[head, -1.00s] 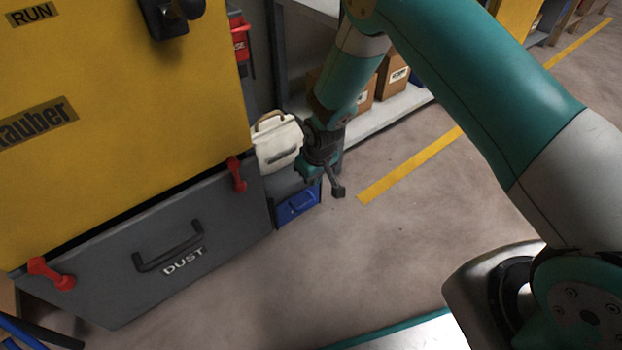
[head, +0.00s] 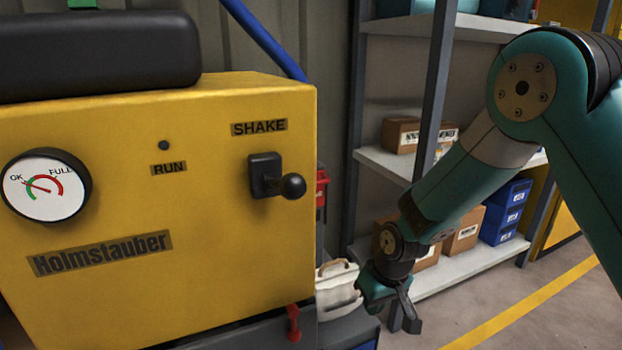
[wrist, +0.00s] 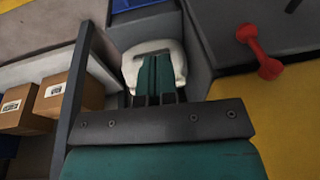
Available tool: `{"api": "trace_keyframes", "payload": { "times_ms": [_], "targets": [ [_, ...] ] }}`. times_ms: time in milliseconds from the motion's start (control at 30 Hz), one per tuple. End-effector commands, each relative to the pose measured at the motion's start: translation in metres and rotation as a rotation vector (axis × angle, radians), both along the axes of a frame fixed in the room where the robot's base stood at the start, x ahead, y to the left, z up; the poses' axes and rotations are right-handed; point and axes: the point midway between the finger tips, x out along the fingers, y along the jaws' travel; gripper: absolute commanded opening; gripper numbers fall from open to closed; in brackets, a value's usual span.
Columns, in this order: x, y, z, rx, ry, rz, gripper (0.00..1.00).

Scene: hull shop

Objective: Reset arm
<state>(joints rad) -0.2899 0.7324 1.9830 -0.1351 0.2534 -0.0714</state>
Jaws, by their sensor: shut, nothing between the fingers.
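My gripper (head: 403,312) hangs at the end of my teal arm in the head view, right of the yellow machine (head: 150,222) and apart from it. A white case with a handle (head: 337,289) stands behind and left of my gripper in the head view. In the wrist view the white case (wrist: 178,58) shows beyond the fingertips. I cannot tell the exact gap.
The machine carries a black SHAKE lever (head: 277,180), a gauge (head: 46,185) and a red latch (head: 293,322). A shelf rack (head: 470,283) with cardboard boxes (head: 418,135) and blue bins (head: 505,212) stands behind my arm. Floor (head: 560,322) at the lower right is clear.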

Motion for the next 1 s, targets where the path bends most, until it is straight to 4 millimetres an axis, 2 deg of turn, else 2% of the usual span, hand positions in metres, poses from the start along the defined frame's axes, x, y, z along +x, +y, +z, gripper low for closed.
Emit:
{"api": "trace_keyframes", "payload": {
  "times_ms": [33, 100, 200, 300, 400, 500, 767, 800, 1000],
  "targets": [
    [-0.013, 0.002, 0.044, 0.025, -0.002, 0.009, 0.00],
    [-0.035, 0.003, 0.088, 0.056, 0.011, 0.025, 0.00],
    [-0.073, 0.003, 0.144, 0.093, 0.027, 0.056, 0.00],
    [-0.115, 0.001, 0.189, 0.124, 0.039, 0.092, 0.00],
    [-0.153, -0.002, 0.221, 0.145, 0.049, 0.125, 0.00],
    [-0.186, -0.006, 0.243, 0.158, 0.055, 0.157, 0.00],
    [-0.259, -0.017, 0.276, 0.177, 0.063, 0.230, 0.00],
    [-0.256, -0.016, 0.293, 0.176, 0.067, 0.227, 0.00],
    [-0.254, -0.016, 0.340, 0.175, 0.068, 0.227, 0.00]
  ]
}}
